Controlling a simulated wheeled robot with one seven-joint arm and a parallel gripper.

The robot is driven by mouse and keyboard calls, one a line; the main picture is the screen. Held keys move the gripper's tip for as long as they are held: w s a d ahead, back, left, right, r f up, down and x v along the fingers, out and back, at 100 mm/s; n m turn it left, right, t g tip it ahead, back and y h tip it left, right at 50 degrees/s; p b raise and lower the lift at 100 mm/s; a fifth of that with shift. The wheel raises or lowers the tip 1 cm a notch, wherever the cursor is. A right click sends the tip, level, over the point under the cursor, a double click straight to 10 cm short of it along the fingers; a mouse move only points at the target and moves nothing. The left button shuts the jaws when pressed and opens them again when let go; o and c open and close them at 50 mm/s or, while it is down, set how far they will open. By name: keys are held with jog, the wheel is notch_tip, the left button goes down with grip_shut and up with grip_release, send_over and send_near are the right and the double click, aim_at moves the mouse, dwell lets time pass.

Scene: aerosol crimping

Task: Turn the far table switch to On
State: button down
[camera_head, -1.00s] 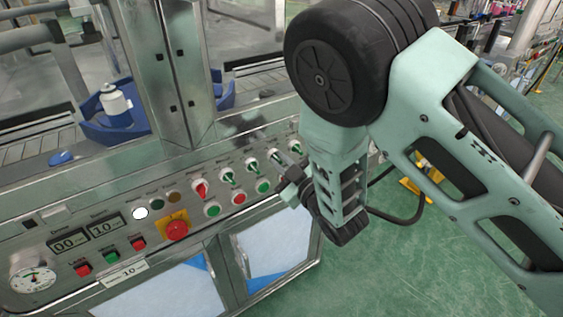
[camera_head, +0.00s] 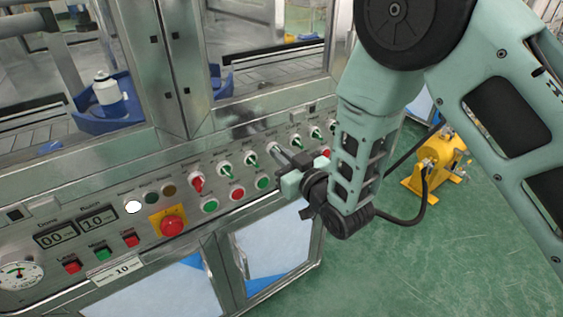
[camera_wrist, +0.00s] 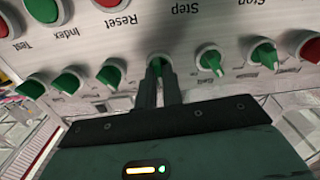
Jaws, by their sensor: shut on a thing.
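A row of turn switches runs along the machine's sloped metal panel (camera_head: 115,222). My gripper (camera_head: 278,152) reaches the row from the right in the head view. In the wrist view my gripper (camera_wrist: 160,82) has its two dark fingers closed around a green switch knob (camera_wrist: 160,64). The fingers hide part of this knob and its setting. Green switches (camera_wrist: 209,60) and (camera_wrist: 110,72) stand on either side of it. The switch labels are too small or blurred for me to tell which is the far table switch.
A red emergency button (camera_head: 172,225) on a yellow plate, push buttons and a gauge (camera_head: 18,273) sit on the panel's left part. A blue holder (camera_head: 108,118) with a white bottle stands behind. A yellow device (camera_head: 436,165) stands on the green floor at right.

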jog(key=shift+d+f+m+b, duration=0.1)
jog(key=shift+m+b, duration=0.95)
jog(key=shift+m, duration=0.6)
jog(key=shift+d+m+b, duration=0.1)
jog(key=shift+m+b, duration=0.95)
jog(key=shift+m, duration=0.6)
jog(key=shift+a, duration=0.1)
jog(key=c, duration=1.5)
grip_release()
jog(key=shift+c, duration=0.2)
